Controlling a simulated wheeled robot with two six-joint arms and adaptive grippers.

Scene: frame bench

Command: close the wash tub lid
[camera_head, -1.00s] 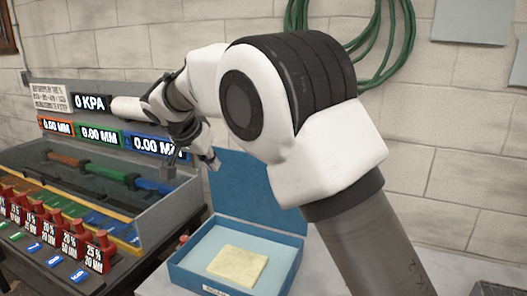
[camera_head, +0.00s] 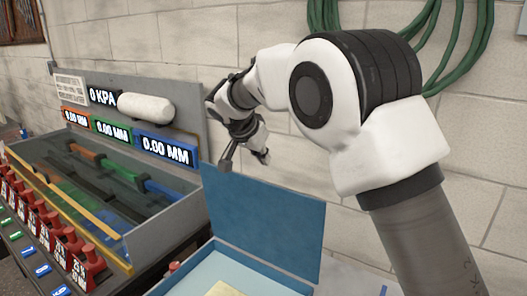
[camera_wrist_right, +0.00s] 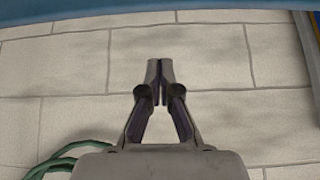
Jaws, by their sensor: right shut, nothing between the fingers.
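The blue wash tub (camera_head: 195,272) stands at the bottom of the head view, its front cut off by the frame. Its blue lid (camera_head: 268,220) stands open, raised at the back of the tub. A pale yellow block (camera_head: 228,288) lies inside, mostly out of frame. My right gripper (camera_head: 243,160) is above the lid's top edge, toward its left part, and appears apart from it. In the right wrist view my right gripper (camera_wrist_right: 160,68) is shut and empty, with a blue strip along the top edge of the picture. My left gripper is not in view.
A bench panel with gauge signs (camera_head: 115,128) and a clear-walled case (camera_head: 160,205) stands left of the tub. Red blocks (camera_head: 90,262) line its front. A white cylinder (camera_head: 147,108) sits by the signs. A block wall with a green hose (camera_head: 462,50) is behind.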

